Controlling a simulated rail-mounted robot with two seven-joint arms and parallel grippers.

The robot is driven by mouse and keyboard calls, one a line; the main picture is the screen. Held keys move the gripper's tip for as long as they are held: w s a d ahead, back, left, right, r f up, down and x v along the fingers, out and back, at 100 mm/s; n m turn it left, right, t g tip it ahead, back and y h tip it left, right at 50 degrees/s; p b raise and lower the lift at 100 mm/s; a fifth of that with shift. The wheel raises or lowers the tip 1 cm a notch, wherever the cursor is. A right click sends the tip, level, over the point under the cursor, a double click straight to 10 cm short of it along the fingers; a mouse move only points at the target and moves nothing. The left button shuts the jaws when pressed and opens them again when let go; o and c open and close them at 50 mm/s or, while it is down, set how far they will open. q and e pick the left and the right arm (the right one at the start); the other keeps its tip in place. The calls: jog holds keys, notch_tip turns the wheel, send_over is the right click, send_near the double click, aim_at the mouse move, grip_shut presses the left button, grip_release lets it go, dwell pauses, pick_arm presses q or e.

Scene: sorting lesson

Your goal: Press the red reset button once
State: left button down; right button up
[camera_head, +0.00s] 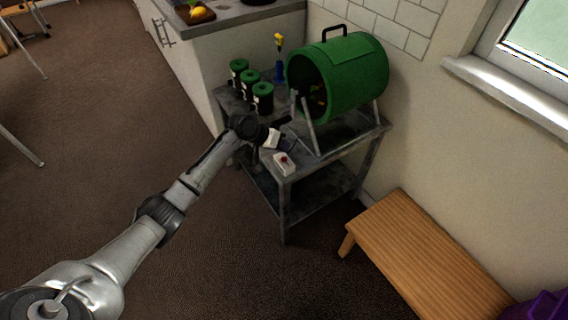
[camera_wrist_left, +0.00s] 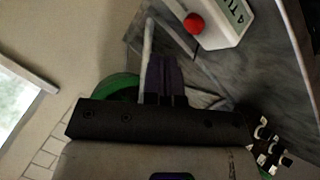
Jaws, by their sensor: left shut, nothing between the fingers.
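The red reset button (camera_head: 284,158) sits on a small white box (camera_head: 285,168) at the near front corner of a grey metal table. In the left wrist view the red button (camera_wrist_left: 194,23) shows near the top, on the white box (camera_wrist_left: 228,32) with partly cut-off lettering. My left gripper (camera_head: 286,120) is over the table, beyond the button in the head view and apart from it. In the left wrist view its dark fingers (camera_wrist_left: 165,60) are together and empty, below and left of the button. My right gripper is not in view.
A green drum (camera_head: 350,75) stands on a metal frame on the grey table (camera_head: 325,148). Several dark green-lidded jars (camera_head: 263,98) and a blue-and-yellow item (camera_head: 279,62) stand behind. A wooden bench (camera_head: 430,255) is at the right. A white object (camera_head: 271,138) lies near my gripper.

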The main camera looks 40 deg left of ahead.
aim_at(284, 159)
pick_arm(q)
jog(key=shift+f, duration=0.75)
dwell(0.4)
dwell(0.8)
jog(key=shift+f, duration=0.2)
jog(key=shift+f, duration=0.25)
